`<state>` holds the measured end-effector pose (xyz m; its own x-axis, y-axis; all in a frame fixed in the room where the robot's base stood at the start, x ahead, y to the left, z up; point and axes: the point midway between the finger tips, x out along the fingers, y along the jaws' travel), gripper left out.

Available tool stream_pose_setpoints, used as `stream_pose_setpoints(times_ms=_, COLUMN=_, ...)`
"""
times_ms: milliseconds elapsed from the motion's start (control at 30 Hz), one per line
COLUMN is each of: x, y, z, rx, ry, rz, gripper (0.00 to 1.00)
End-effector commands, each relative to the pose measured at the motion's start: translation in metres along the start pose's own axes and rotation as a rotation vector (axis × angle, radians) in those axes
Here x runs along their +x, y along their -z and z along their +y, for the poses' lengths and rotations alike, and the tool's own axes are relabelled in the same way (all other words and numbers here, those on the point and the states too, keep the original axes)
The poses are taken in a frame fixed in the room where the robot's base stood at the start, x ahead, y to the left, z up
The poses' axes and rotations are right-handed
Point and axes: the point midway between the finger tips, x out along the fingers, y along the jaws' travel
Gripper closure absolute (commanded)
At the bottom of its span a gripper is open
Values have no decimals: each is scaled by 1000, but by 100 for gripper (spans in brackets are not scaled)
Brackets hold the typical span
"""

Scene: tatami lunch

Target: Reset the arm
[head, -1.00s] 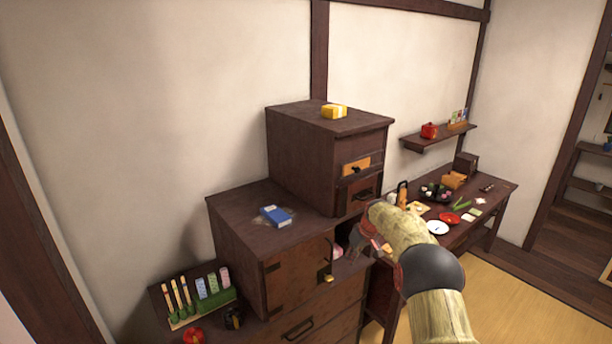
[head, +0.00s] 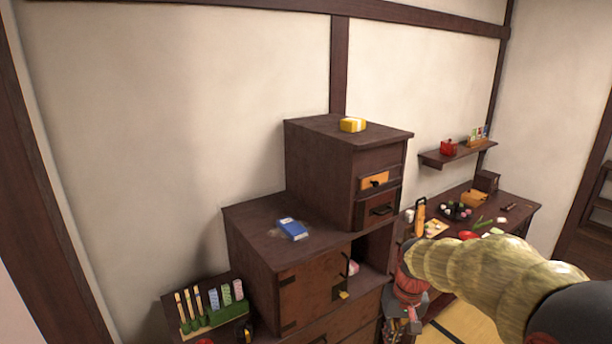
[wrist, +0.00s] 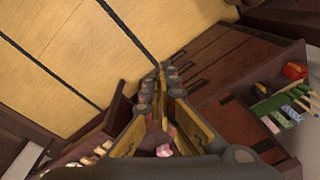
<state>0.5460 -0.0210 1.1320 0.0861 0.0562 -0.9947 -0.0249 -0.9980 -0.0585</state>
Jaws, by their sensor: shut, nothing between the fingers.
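My arm (head: 480,265) reaches in from the lower right of the head view. My gripper (wrist: 158,72) is shut and empty in the wrist view, its fingertips together above the tatami floor (wrist: 100,45). In the head view the gripper (head: 397,328) hangs low in front of the cabinet's right end, apart from the items on the desk.
A blue box (head: 292,229) and a yellow box (head: 352,125) lie on top. The cluttered desk (head: 525,212) is behind my arm.

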Motion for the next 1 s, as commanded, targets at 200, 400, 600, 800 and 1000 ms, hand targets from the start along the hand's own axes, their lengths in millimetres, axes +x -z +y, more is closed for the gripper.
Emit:
stream_pose_setpoints(times_ms=200, x=-35, y=-82, z=-6, rx=21, ry=-25, rz=44, gripper=100)
stream_pose_setpoints(times_ms=400, x=-54, y=-149, z=-8, rx=20, ry=-43, rz=102, gripper=100)
stream_pose_setpoints(times_ms=600, x=-64, y=-206, z=-10, rx=-4, ry=-55, rz=186, gripper=100)
stream_pose_setpoints(times_ms=800, x=-78, y=-238, z=-14, rx=-25, ry=-55, rz=301, gripper=100)
stream_pose_setpoints(times_ms=1000, x=-100, y=-242, z=-18, rx=-37, ry=-51, rz=395, gripper=100)
